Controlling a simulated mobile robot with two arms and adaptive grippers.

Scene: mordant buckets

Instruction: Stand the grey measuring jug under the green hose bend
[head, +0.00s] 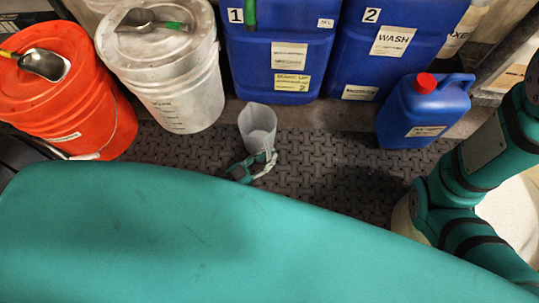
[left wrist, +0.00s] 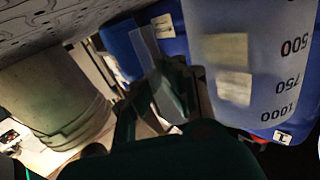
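The grey measuring jug (head: 258,125) is translucent and stands out against the dark mat in front of the blue containers. Its side with the 500, 750 and 1000 marks fills the upper right of the left wrist view (left wrist: 262,75). My left gripper (head: 256,165) is at the near, lower side of the jug. In the left wrist view its dark fingers (left wrist: 178,85) are close beside the jug, with a pale translucent strip by them; I cannot tell whether they grip it. The green hose (head: 250,12) shows at the top edge, in front of container 1; its bend is not clear. My right gripper is not visible.
Blue containers 1 (head: 245,60) and 2 (head: 345,50) stand behind the jug. A smaller blue can with a red cap (head: 410,115) is at right. A white bucket (head: 185,95) and an orange bucket (head: 85,115) are at left. Bare mat (head: 325,160) lies right of the jug.

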